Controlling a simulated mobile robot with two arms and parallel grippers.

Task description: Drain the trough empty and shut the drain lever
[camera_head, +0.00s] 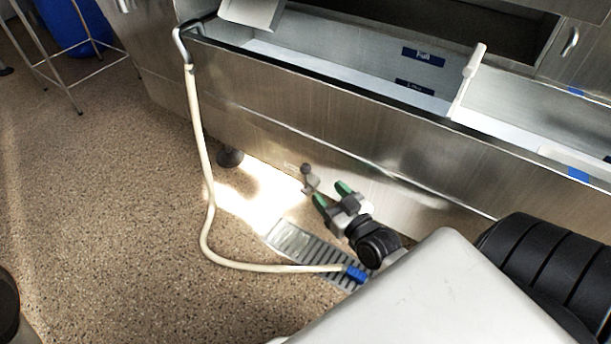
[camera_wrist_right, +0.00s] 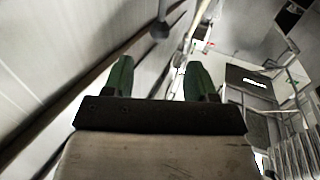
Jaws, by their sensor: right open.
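The long steel trough (camera_head: 300,112) runs across the upper part of the head view. Its inner back wall has a blue "Full" label (camera_head: 423,57) and a lower, partly hidden label (camera_head: 414,87). I cannot tell the water level. A small grey drain lever with a round knob (camera_head: 308,170) stands out low on the trough's front. My right gripper (camera_head: 332,195), with green fingertips, is open just right of and below the lever, apparently apart from it. In the right wrist view, the dark knob (camera_wrist_right: 160,30) shows beyond and between the open fingers (camera_wrist_right: 158,77). My left gripper is not in view.
A cream hose (camera_head: 207,215) hangs from the trough's left end to a floor grate (camera_head: 297,243), ending in a blue tip (camera_head: 356,274). Open speckled floor lies left.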

